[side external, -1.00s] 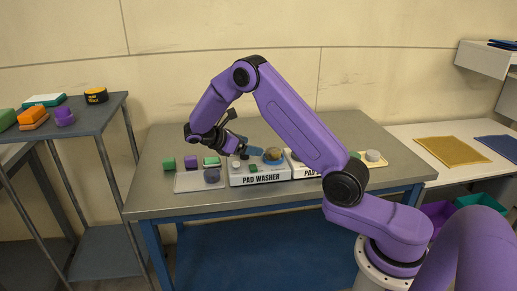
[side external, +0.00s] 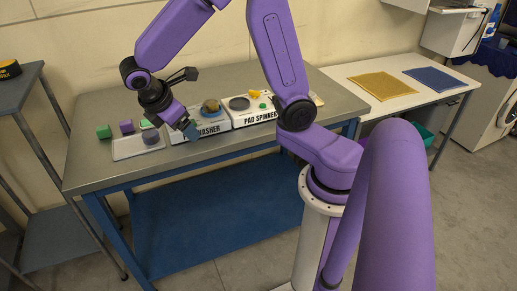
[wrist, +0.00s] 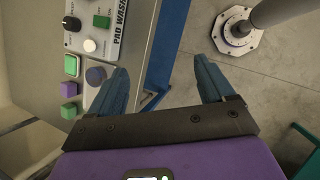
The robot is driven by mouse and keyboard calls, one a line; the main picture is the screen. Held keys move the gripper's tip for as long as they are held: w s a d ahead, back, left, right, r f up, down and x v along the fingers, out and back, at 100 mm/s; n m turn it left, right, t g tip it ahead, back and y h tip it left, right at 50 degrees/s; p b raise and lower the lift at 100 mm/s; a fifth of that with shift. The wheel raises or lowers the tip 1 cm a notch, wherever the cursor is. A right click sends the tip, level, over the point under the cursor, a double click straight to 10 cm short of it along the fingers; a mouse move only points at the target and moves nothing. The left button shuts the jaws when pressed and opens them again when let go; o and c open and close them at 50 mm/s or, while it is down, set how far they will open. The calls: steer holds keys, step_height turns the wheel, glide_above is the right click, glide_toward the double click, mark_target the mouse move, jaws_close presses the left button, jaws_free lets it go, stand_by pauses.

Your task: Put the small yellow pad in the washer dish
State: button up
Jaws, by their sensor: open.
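A small yellow piece (side external: 253,95), which looks like the small yellow pad, lies at the back of the pad spinner (side external: 255,116), right of its dark round dish (side external: 239,103). The pad washer (side external: 212,128) stands to the left of the spinner. In the wrist view my gripper (wrist: 165,85) is open, with nothing between the fingers. The yellow piece is out of the wrist view.
A pale tray (side external: 125,148) with a grey-purple piece (side external: 150,137) lies left of the washer. Green (side external: 103,131) and purple (side external: 127,126) blocks stand behind it. A white side table (side external: 375,97) holds yellow and blue mats. The bench front edge is close to my gripper.

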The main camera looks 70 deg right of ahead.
steer(key=s+a+y, duration=0.1)
steer(key=s+y, duration=0.2)
steer(key=s, duration=0.8)
steer(key=s+a+y, duration=0.2)
steer(key=s+y, duration=0.1)
steer(key=s, duration=0.7)
steer(key=shift+s+a+r+m, duration=0.25)
steer(key=shift+s+r+m, duration=0.05)
steer(key=shift+s+r, duration=0.1)
steer(key=shift+w, duration=0.1)
steer(key=shift+c, duration=0.4)
